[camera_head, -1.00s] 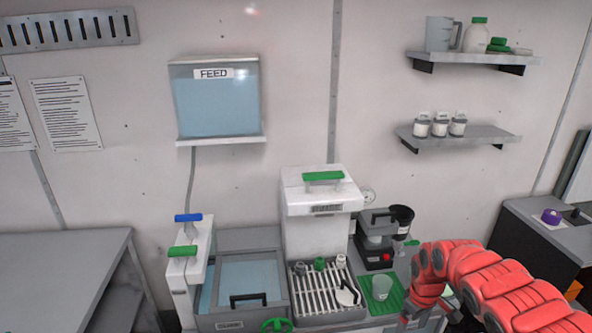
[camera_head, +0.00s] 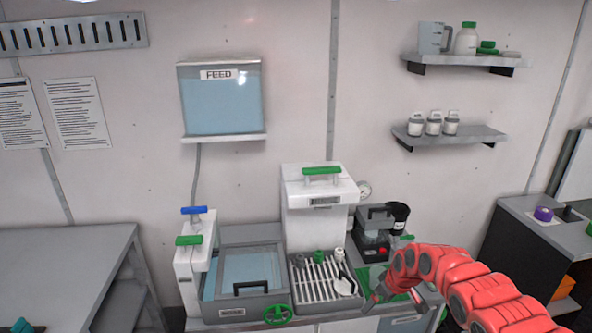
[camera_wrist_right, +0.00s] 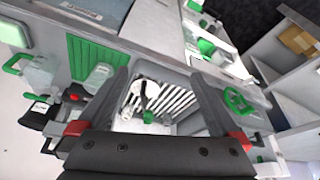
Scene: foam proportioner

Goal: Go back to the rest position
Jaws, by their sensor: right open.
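My right gripper (camera_head: 405,300) reaches in from the right in the head view, above the front of the bench by the green ribbed mat (camera_head: 398,292). In the right wrist view its two dark fingers (camera_wrist_right: 160,80) are spread apart with nothing between them. Beyond them lies the slatted grey tray (camera_wrist_right: 172,100). The green mat (camera_wrist_right: 88,58) and a clear cup (camera_wrist_right: 98,76) lie to the left of the fingers in that view. In the head view the arm partly covers the mat and cup. My left gripper is in neither view.
A white machine with a green handle (camera_head: 322,171) stands behind the slatted tray. A lidded water basin (camera_head: 240,312) and green handwheel (camera_head: 277,314) are to the left. A black-and-grey device (camera_head: 372,245) stands behind the mat. A grey table (camera_head: 60,265) at left is bare.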

